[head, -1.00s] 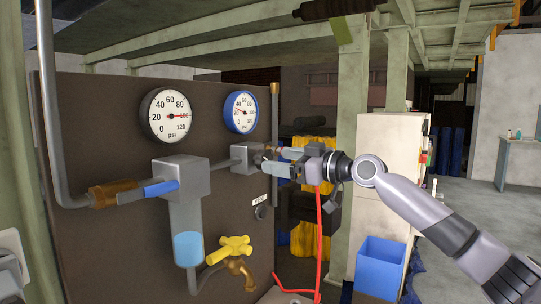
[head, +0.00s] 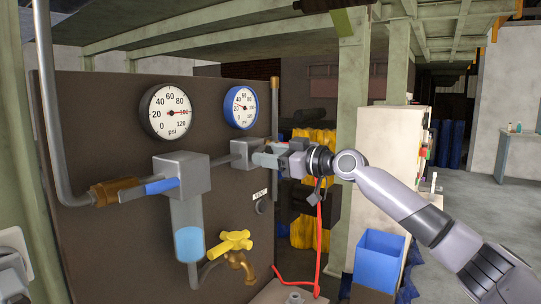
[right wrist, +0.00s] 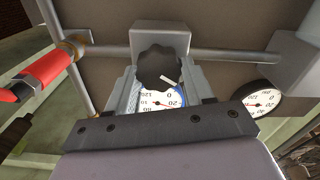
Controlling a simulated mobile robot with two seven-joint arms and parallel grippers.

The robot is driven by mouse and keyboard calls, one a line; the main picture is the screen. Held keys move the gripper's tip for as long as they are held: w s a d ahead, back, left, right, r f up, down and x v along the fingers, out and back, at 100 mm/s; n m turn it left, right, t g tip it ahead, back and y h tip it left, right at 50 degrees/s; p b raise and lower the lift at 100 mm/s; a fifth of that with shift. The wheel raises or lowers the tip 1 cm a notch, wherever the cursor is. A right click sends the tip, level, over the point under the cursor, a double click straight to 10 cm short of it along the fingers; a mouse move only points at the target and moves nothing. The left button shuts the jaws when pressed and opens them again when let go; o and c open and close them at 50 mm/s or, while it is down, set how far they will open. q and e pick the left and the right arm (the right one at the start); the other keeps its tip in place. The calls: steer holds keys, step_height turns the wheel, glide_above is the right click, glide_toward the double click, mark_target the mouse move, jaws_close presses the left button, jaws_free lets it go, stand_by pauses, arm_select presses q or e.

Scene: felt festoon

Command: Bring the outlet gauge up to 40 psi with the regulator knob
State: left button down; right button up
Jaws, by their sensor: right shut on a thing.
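The outlet gauge (head: 240,107) has a blue rim and a white dial. Its small red needle points to the upper left, roughly between 20 and 40; the exact reading is too small to tell. The grey regulator body (head: 243,153) is below it. My right gripper (head: 263,157) comes in from the right and is shut on the black lobed regulator knob (right wrist: 158,66). The knob has a white mark and sits between the fingers in the right wrist view. The gripper hides the knob in the head view. My left gripper is not in view.
A black-rimmed gauge (head: 167,112) reads about 100. A grey filter block (head: 182,175) with a blue lever and a yellow tap (head: 235,241) are on the board. A red hose (head: 319,245) hangs below my gripper. A blue bin (head: 379,257) stands at the right.

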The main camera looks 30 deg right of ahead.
steer(key=shift+m, duration=0.3)
steer(key=shift+d+m+p, duration=0.1)
steer(key=shift+m+p, duration=1.2)
steer(key=shift+m, duration=1.1)
steer(key=o, duration=1)
steer(key=shift+o, duration=0.2)
